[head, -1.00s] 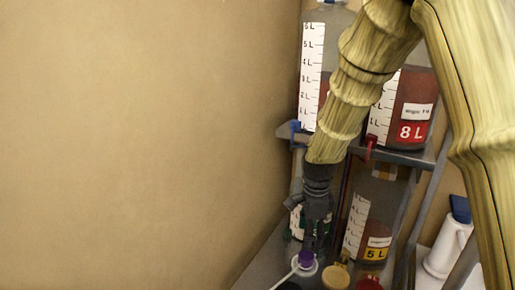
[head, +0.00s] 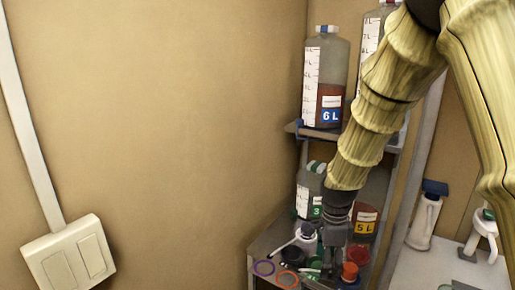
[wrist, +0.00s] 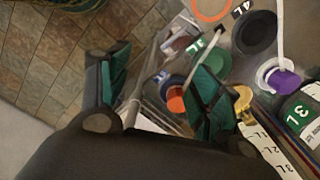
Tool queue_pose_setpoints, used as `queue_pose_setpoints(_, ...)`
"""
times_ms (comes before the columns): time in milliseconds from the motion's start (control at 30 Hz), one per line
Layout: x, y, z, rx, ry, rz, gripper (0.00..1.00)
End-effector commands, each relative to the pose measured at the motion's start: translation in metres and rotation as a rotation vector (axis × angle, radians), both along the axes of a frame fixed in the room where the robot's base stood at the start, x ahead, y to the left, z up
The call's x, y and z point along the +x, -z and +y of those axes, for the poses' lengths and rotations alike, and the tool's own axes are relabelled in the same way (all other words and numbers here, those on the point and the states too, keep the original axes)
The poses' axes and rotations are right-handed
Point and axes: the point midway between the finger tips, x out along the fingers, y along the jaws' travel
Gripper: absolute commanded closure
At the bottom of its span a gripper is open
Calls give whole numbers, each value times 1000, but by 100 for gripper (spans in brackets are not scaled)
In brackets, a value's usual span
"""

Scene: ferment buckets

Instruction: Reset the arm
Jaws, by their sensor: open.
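My gripper (head: 332,262) hangs at the end of my arm, pointing down over the lower shelf of the rack in the head view. In the wrist view my gripper (wrist: 158,85) shows two dark fingers with green pads, spread apart with nothing held between them. Below and beyond the fingers are several small caps and cups, among them an orange-red cap (wrist: 176,100) and a black lid (wrist: 256,33). Part of the shelf contents is hidden behind my arm.
A bottle marked 6 L (head: 329,80) stands on the upper shelf. Bottles marked 3 (head: 310,190) and 5 L (head: 366,218) stand below. A white jug (head: 425,218) is at the right. A wall switch (head: 70,256) is at the lower left. The wall area between is clear.

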Motion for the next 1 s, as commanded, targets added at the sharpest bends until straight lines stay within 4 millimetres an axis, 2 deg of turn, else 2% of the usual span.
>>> queue_pose_setpoints(67,-5,-3,0,0,0,-4,36)
queue_pose_setpoints(367,-12,50,-3,1,-115,6,36)
queue_pose_setpoints(633,-38,104,-9,1,-264,3,36)
queue_pose_setpoints(733,-54,135,-12,3,-350,5,36)
queue_pose_setpoints(867,-81,188,-16,7,-496,11,36)
queue_pose_setpoints(1000,-117,239,-20,11,-665,13,36)
